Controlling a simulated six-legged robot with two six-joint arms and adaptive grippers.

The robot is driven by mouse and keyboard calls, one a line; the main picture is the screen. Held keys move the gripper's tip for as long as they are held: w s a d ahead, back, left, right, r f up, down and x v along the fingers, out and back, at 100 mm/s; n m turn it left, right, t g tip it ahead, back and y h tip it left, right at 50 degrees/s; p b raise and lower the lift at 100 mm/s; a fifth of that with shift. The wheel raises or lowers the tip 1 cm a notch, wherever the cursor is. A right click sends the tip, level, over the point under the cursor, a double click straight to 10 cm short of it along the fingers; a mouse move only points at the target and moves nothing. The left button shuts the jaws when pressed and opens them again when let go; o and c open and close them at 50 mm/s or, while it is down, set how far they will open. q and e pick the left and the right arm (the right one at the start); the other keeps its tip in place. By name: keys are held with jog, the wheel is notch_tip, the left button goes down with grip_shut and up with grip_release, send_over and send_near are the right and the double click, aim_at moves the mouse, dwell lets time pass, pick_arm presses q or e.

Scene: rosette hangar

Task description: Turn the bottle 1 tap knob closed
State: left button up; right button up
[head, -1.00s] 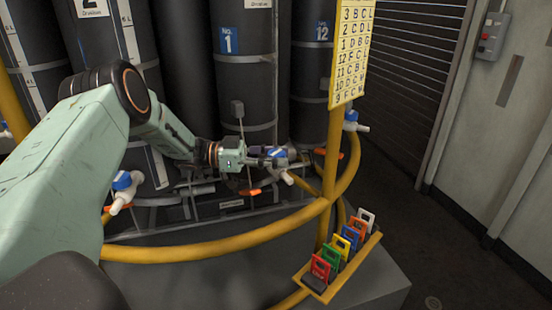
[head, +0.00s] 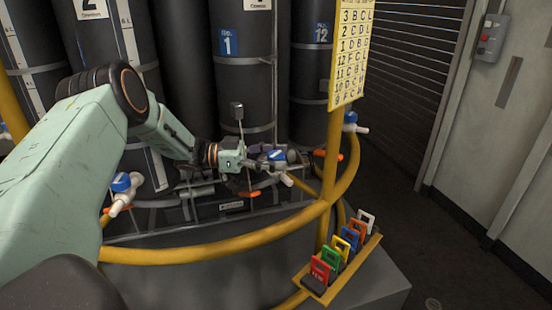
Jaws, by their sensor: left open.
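Bottle 1 (head: 246,95) is a tall dark cylinder with a blue "No. 1" label, in the middle of the head view. Its tap has a blue knob (head: 277,155) and a white spout (head: 287,180) low in front of the bottle. My left gripper (head: 264,162) reaches in from the left, open, with its fingertips right at the knob. The fingers partly hide the knob and tap body, and I cannot tell whether they touch it. My right gripper is not in view.
A yellow hoop rail (head: 215,250) curves in front of the bottles. A yellow post with a letter chart (head: 350,50) stands right of the tap. A rack of coloured tags (head: 341,246) sits lower right. Another blue tap (head: 122,184) is left. Open floor lies right.

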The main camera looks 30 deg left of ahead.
aim_at(277, 155)
pick_arm(q)
notch_tip(277, 155, up, 10)
jog(key=shift+f, duration=0.15)
dwell(0.3)
jog(key=shift+d, duration=0.15)
